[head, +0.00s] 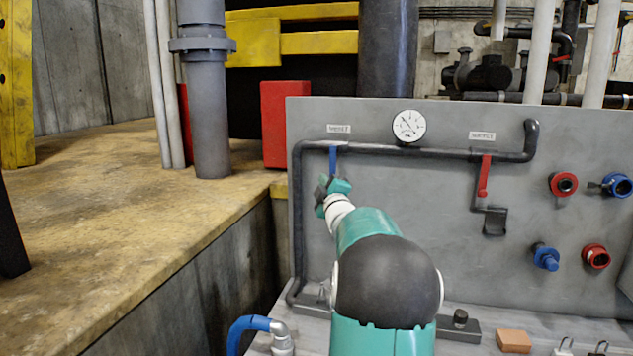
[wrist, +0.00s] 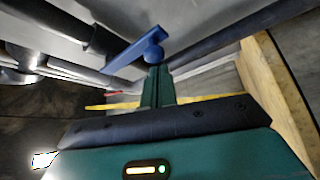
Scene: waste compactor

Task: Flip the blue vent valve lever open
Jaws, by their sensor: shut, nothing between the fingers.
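The blue vent valve lever (head: 333,160) hangs down from the dark horizontal pipe, under a small label at the panel's upper left. My gripper (head: 334,184) is at the lever's lower end in the head view. In the wrist view my gripper (wrist: 156,72) has its two thin fingers together and empty, with the tips right at the rounded end. I cannot tell whether they touch it.
A red lever (head: 484,176) hangs from the same pipe on the right. A gauge (head: 408,126) sits between the levers. Red and blue fittings (head: 563,184) stick out of the grey panel (head: 400,185) at the right. A worn yellow ledge (head: 110,235) lies left.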

